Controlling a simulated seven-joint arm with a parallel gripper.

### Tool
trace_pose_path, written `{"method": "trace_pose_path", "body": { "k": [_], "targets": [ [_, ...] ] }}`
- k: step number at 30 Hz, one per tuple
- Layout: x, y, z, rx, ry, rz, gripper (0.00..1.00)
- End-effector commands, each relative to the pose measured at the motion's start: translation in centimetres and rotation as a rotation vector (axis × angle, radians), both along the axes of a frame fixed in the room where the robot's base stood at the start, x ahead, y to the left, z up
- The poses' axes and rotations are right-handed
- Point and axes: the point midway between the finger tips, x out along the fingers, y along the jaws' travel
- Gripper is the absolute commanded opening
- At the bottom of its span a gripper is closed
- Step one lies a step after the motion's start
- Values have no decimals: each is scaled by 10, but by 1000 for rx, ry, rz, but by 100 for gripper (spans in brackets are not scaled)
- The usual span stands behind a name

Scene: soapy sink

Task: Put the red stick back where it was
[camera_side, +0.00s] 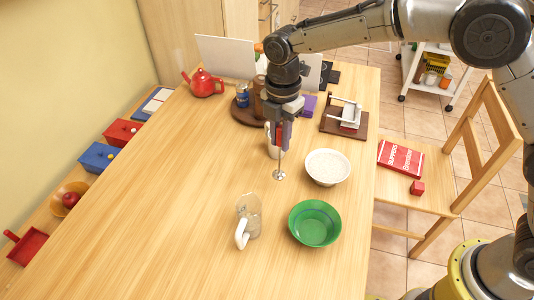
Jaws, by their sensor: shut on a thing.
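My gripper (282,142) points down over the middle of the table and is shut on the red stick (284,133). Only a little red shows between and beside the fingers. A thin metal rod with a flat round end (279,175) hangs below the fingers, upright; it appears to be part of the held stick. I cannot tell whether the round end touches the table. A white mug (271,153) stands just behind the rod, partly hidden by the gripper.
A bowl with white contents (327,167) is close on the right. A green bowl (314,223) and a clear vessel with a white handle (250,212) stand nearer the front. Behind are a round dark tray (240,115), red teapot (203,83) and brown board (335,124). The left tabletop is clear.

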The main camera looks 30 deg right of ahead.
Motion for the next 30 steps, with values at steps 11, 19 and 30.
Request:
{"method": "trace_pose_path", "body": {
  "k": [11,19,30],
  "targets": [
    [29,14,-39,0,-1,0,0],
    [33,16,-69,-2,4,0,0],
    [33,16,-77,0,1,0,0]
  ]
}}
